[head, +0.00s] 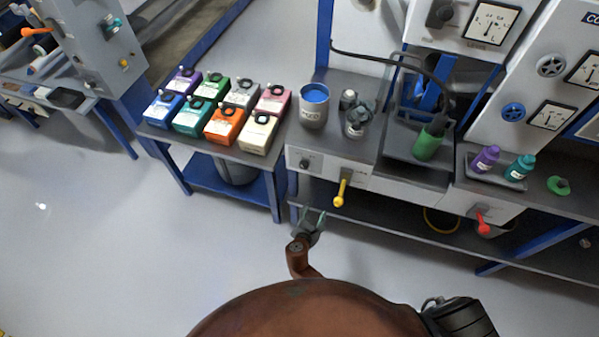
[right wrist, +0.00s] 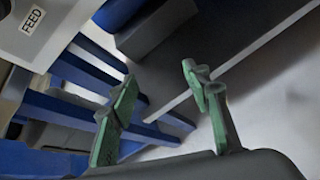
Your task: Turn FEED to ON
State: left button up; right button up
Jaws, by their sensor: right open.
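A white panel (right wrist: 70,22) with a FEED label (right wrist: 32,20) shows at the upper left of the right wrist view. In the head view, the bench's front panel (head: 325,173) has a black knob (head: 304,163) and a yellow-handled lever (head: 341,190) hanging down. The small labels there are too blurred to read, so I cannot tell which control is FEED. My right gripper (head: 313,217) is open and empty, below and left of the yellow lever and apart from it. Its green fingers (right wrist: 160,82) show in the wrist view with nothing between them. My left gripper is out of view.
A blue-framed side table (head: 215,152) holds several coloured boxes left of the bench. A grey can with blue contents (head: 313,105) and a green bottle (head: 429,138) stand on the bench. A red-handled lever (head: 483,224) hangs farther right. The floor (head: 150,240) is clear on the left.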

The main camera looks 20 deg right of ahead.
jog(key=w+a+r+n+t+h+b, duration=0.1)
jog(key=w+a+r+n+t, duration=0.1)
jog(key=w+a+r, duration=0.3)
jog(key=n+t+h+b, duration=0.1)
jog(key=t+h+b, duration=0.1)
jog(key=t, duration=0.1)
send_near(303, 167)
jog(key=x, duration=0.2)
jog(key=b+x, duration=0.1)
jog(key=x, duration=0.5)
jog(key=shift+w+d+f, duration=0.1)
jog(key=shift+w+d, duration=0.05)
jog(key=shift+w, duration=0.1)
jog(key=shift+w+d, duration=0.25)
jog(key=shift+w, duration=0.15)
jog(key=c, duration=0.5)
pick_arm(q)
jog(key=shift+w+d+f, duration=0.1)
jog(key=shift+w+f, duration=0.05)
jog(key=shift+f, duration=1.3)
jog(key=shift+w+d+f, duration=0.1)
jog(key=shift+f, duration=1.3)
pick_arm(e)
jog(key=c, duration=0.7)
